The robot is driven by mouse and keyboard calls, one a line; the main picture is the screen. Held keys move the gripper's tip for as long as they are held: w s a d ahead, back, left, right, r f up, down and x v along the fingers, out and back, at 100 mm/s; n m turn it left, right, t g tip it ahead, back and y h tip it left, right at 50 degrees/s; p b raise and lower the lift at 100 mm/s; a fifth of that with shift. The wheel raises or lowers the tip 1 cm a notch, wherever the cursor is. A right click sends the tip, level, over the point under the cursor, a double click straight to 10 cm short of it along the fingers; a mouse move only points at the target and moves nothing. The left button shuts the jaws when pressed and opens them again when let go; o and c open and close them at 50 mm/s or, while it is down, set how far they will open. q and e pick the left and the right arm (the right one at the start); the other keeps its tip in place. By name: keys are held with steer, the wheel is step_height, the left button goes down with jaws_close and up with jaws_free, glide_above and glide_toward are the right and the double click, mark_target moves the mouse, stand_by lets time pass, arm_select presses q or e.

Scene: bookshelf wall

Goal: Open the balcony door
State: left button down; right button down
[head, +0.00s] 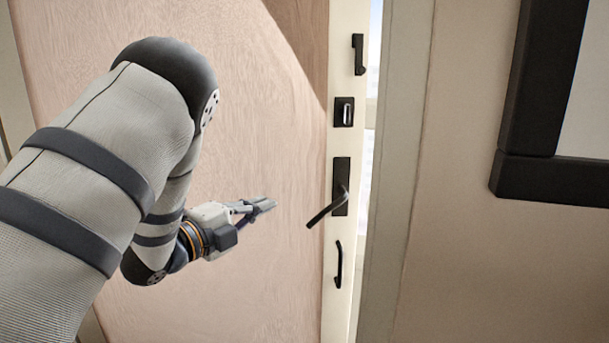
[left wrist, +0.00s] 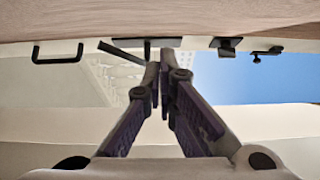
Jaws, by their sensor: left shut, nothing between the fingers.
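The balcony door (head: 250,120) has a pale wood panel and a white edge strip with black hardware. It stands ajar: a bright gap shows between its edge and the frame. Its black lever handle (head: 326,209) sticks out to the left and slants down in the head view. The lever also shows at the top of the left wrist view (left wrist: 122,50). My left gripper (head: 268,205) is shut and empty, in front of the panel, left of the lever and apart from it in the head view. Its closed fingertips show in the left wrist view (left wrist: 160,75). My right gripper is out of view.
Above the lever are a lock plate (head: 344,112) and a small latch (head: 358,55); below is a black pull handle (head: 338,265). The door frame (head: 405,150) stands to the right. A dark picture frame (head: 540,180) hangs on the right wall.

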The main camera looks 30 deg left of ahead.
arm_select(q)
glide_toward(302, 184)
steer(key=w+d, duration=0.2)
steer(key=d, duration=0.1)
steer(key=shift+w+a+r, duration=0.1)
steer(key=shift+w+a, duration=0.3)
steer(key=shift+w, duration=0.2)
steer(key=shift+w+a, duration=0.4)
steer(key=shift+w, duration=0.2)
steer(key=shift+w+a+r, duration=0.1)
steer(key=shift+w+a, duration=0.15)
steer(key=shift+w, duration=0.15)
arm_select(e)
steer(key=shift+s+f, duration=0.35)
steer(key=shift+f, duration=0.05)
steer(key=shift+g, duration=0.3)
